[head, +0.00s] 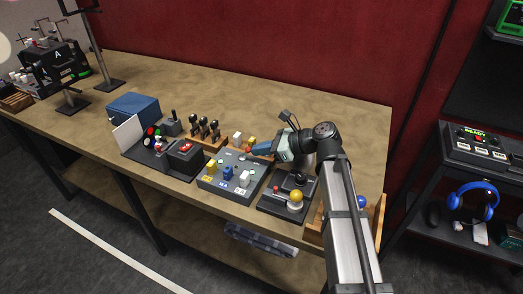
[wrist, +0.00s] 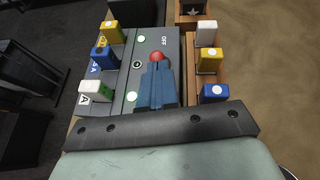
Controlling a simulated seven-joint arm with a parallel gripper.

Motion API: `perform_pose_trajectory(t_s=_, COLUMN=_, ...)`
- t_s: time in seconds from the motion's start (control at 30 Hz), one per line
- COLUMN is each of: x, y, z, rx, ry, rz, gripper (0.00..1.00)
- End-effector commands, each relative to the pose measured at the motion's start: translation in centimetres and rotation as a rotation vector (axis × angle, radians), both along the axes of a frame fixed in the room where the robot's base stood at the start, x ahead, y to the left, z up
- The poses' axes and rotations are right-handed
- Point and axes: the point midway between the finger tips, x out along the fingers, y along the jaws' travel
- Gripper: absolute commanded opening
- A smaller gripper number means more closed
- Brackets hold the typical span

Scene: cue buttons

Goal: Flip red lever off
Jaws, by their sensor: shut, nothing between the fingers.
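A red lever knob (wrist: 156,56) shows in the wrist view on a grey panel (wrist: 117,92), just ahead of my fingertips. The word OFF stands on the panel to the right of and beyond the knob. My gripper (wrist: 156,72) is shut and empty, its blue fingers close to the knob; I cannot tell if they touch it. The fingers hide the lever's lower part. In the head view my gripper (head: 256,151) is over the far right part of the grey panel (head: 216,189), and the red lever is hard to make out there.
White, blue and yellow blocks stand on the panel's left side, including a blue one (wrist: 103,56). A wooden rack (wrist: 214,87) with more blocks is on the right. A yellow-ball joystick box (head: 288,206) stands right of the panel, a red-button box (head: 183,160) left.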

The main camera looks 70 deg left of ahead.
Motion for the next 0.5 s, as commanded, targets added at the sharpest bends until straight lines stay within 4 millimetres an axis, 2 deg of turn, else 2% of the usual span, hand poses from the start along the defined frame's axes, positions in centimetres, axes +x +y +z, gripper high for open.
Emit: perform_pose_trajectory(t_s=0.5, x=-0.7, y=0.81, z=0.98, rx=-0.108, ry=-0.109, rz=0.002, gripper=0.0)
